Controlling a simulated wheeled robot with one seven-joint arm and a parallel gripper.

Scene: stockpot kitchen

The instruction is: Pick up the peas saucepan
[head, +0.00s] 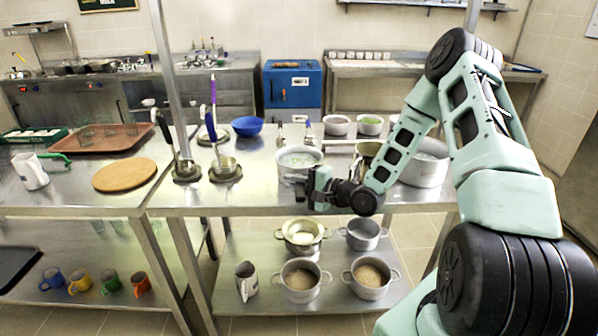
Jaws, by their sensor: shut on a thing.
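A steel saucepan (294,171) with pale, slightly greenish contents stands at the front middle of the steel counter. I take it for the peas saucepan, though the contents are too small to tell surely. My gripper (316,187) is at its front right side, by the counter's front edge, and is shut on it. The jaws hide the part they grip, probably the handle. The saucepan looks upright, and I see no clear gap between it and the counter. Two smaller pots stand at the back, one with pinkish contents (337,125) and one with green contents (371,125).
A brass-coloured pot (366,152) and a large stockpot (425,172) stand to the right, close behind my arm. Ladles in holders (226,170), a blue bowl (247,126) and a round board (124,175) are left. Several pots stand on the lower shelf (240,255).

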